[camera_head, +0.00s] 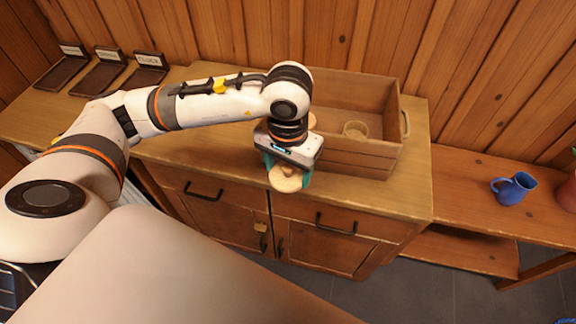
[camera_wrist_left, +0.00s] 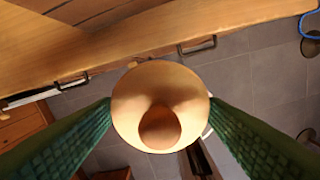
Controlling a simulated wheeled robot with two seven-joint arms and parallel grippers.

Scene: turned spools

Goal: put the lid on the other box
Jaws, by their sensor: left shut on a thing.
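The lid (camera_head: 286,179) is a round, pale wooden piece. In the left wrist view the lid (camera_wrist_left: 160,90) shows its rounded face and a darker knob between the green fingers. My left gripper (camera_head: 289,173) is shut on it and holds it in front of the crate, near the cabinet top's front edge. A wooden crate (camera_head: 362,161) stands on the cabinet top. In it is a small round wooden box (camera_head: 355,130) that looks open. Another round wooden piece (camera_head: 312,121) is mostly hidden behind my left wrist, so I cannot tell what it is. My right gripper is not in view.
Three dark labelled trays (camera_head: 103,73) lie at the left end of the cabinet top (camera_head: 418,190). A blue mug (camera_head: 513,188) stands on a lower wooden bench (camera_head: 460,196) at the right, with a reddish object (camera_head: 568,193) at the edge. The crate's walls rise around the round box.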

